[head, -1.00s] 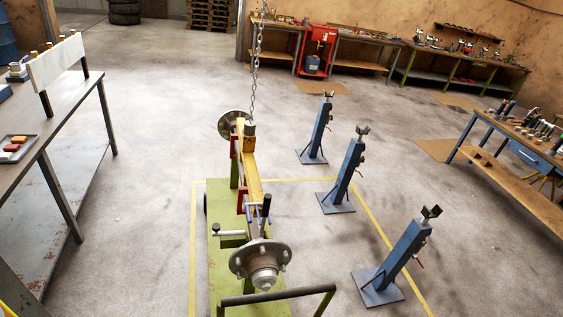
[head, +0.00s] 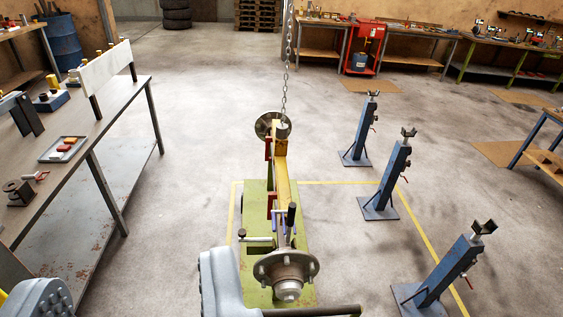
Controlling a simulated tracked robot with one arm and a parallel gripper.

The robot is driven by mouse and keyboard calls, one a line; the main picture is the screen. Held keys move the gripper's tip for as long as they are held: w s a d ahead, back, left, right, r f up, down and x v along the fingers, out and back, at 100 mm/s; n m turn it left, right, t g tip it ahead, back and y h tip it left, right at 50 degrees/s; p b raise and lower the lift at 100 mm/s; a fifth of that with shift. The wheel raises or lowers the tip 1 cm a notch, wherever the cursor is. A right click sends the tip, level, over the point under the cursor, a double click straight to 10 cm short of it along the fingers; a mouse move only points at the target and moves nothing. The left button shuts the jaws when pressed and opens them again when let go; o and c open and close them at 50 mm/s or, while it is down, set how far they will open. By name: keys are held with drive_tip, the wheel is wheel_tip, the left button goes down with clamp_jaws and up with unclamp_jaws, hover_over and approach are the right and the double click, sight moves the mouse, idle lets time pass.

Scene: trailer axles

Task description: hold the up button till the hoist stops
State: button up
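No hoist up button can be picked out in this view. The hoist chain (head: 288,75) hangs from above, and its upper end is out of the frame. It runs down to the yellow beam of an axle (head: 281,185) with a round hub (head: 286,268) at the near end. The axle lies along a green wheeled stand (head: 256,208). My gripper (head: 130,295) shows at the bottom edge as two grey fingers set wide apart, with nothing seen between them. It is open, left of the axle's near hub.
A workbench (head: 130,130) with a small tray (head: 62,149) and a white board (head: 103,78) stands at left. Several blue stands (head: 385,178) are at right, by a yellow floor line. A red cabinet (head: 364,48) and benches line the back. Open floor lies between.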

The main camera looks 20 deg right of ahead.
clamp_jaws()
idle(1.5)
